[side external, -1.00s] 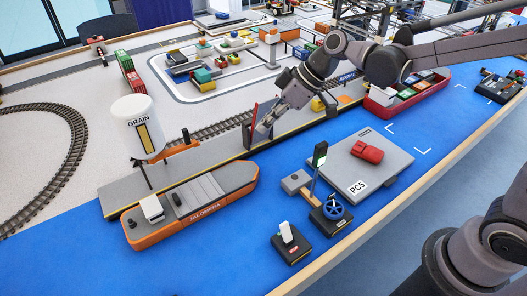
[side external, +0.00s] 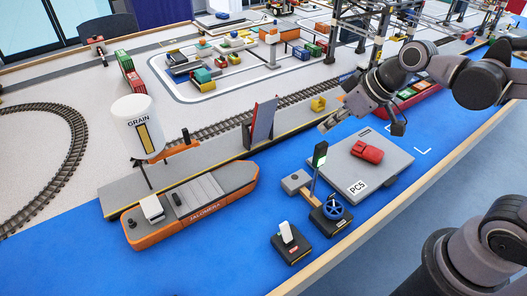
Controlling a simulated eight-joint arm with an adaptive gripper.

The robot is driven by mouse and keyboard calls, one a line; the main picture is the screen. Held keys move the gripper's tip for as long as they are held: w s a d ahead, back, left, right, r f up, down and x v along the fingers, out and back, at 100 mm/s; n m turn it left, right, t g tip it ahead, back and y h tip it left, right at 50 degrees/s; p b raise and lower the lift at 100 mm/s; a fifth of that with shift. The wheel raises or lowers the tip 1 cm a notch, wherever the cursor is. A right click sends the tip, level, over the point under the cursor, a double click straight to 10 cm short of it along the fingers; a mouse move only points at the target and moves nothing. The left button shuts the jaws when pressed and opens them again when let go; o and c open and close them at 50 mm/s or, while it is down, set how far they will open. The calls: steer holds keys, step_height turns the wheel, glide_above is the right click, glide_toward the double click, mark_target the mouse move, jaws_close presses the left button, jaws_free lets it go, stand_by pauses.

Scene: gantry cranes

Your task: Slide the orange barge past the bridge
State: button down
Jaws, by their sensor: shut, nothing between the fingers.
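The orange barge (side external: 192,205) has an orange hull, a dark lower edge and a grey deck, with a small white cabin at its left end. It floats on the blue water along the grey quay at the left. A tilted panel with a red edge (side external: 262,122) stands at the quay to the right of the barge's bow; it may be the raised bridge. My gripper (side external: 328,124) is shut and empty, pointing down-left above the quay's edge, right of the panel and well apart from the barge.
A grey platform marked PC5 (side external: 375,180) carries a red car (side external: 367,151). In front are a signal post (side external: 319,155), a blue wheel control (side external: 333,207) and a white lever box (side external: 289,243). A white grain silo (side external: 137,120) stands above the quay.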

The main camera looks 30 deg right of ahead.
steer(key=w+a+n+g+y, duration=0.1)
steer(key=w+a+n+y, duration=0.1)
steer(key=w+a, duration=0.3)
steer(key=n+g+y, duration=0.5)
steer(key=n+y, duration=0.2)
steer(key=n, duration=0.5)
glide_toward(153, 207)
steer(key=d, duration=0.1)
steer(key=d+f, duration=0.1)
steer(key=d, duration=0.2)
steer(key=shift+w+f, duration=0.2)
steer(key=shift+w, duration=0.05)
steer(key=shift+a+f+n, duration=0.2)
steer(key=shift+a+n, duration=0.1)
steer(key=shift+a, duration=0.15)
steer(key=a, duration=0.7)
steer(key=a+f, duration=0.1)
steer(key=a, duration=0.3)
steer(key=shift+a, duration=0.25)
steer(key=shift+f, duration=0.35)
steer(key=shift+s, duration=0.1)
